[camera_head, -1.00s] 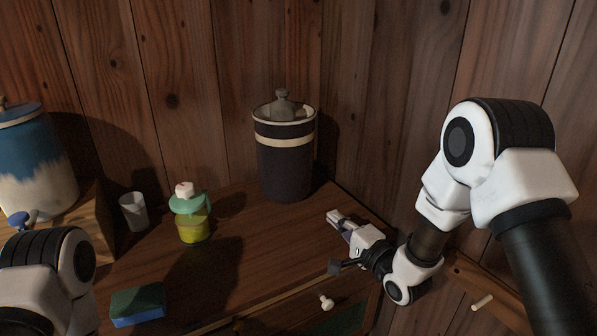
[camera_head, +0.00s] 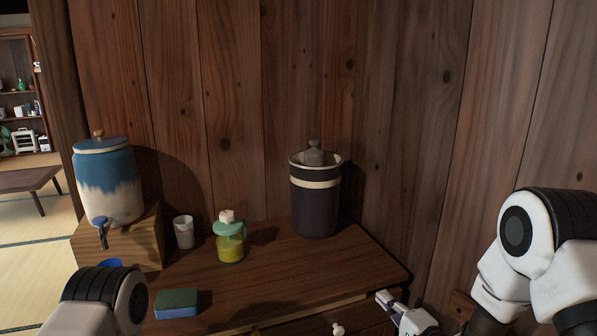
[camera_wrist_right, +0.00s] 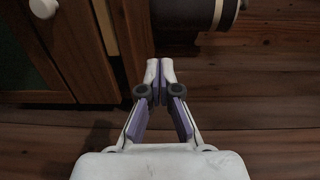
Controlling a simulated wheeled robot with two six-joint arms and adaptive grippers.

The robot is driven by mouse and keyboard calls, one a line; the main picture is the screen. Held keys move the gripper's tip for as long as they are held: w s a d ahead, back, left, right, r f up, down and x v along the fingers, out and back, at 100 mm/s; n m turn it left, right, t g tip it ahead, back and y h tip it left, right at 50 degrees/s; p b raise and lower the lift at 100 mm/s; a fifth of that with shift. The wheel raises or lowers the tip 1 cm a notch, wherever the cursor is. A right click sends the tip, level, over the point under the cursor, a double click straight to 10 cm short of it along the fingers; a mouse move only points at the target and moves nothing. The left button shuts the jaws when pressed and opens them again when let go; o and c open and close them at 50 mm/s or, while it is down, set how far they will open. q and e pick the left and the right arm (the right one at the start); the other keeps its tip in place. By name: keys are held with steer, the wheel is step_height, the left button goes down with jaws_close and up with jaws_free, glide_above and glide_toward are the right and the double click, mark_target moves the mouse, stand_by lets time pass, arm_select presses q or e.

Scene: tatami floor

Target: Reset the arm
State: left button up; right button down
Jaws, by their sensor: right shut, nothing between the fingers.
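My right gripper (camera_head: 388,301) is at the lower right of the head view, by the right front corner of the wooden cabinet top (camera_head: 290,272). In the right wrist view its fingertips (camera_wrist_right: 160,72) meet with nothing between them. The wrist view shows wood planks, part of the dark canister and a cabinet door with a white knob (camera_wrist_right: 43,8) beyond the fingers. Part of my left arm (camera_head: 100,300) shows at the lower left of the head view; its gripper is out of the picture.
On the cabinet stand a dark lidded canister (camera_head: 316,205), a green and yellow soap dispenser (camera_head: 230,245), a white cup (camera_head: 184,232) and a green-blue sponge (camera_head: 177,304). A blue-white water jar (camera_head: 108,185) stands on a wooden box (camera_head: 140,243). The cabinet's middle is clear.

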steer(key=s+d+f+n+g+h+p, duration=0.15)
steer(key=s+f+g+h+p, duration=0.45)
steer(key=s+f, duration=0.9)
steer(key=s+d+f+n+g+p, duration=0.1)
steer(key=s+n+g, duration=0.4)
steer(key=s, duration=0.6)
steer(key=s+d+f+n+g+p, duration=0.2)
steer(key=s+n+g, duration=0.3)
steer(key=s, duration=0.6)
steer(key=shift+s+d+n+h+p, duration=0.3)
steer(key=shift+s+d+n+p, duration=0.1)
steer(key=shift+d+n, duration=0.5)
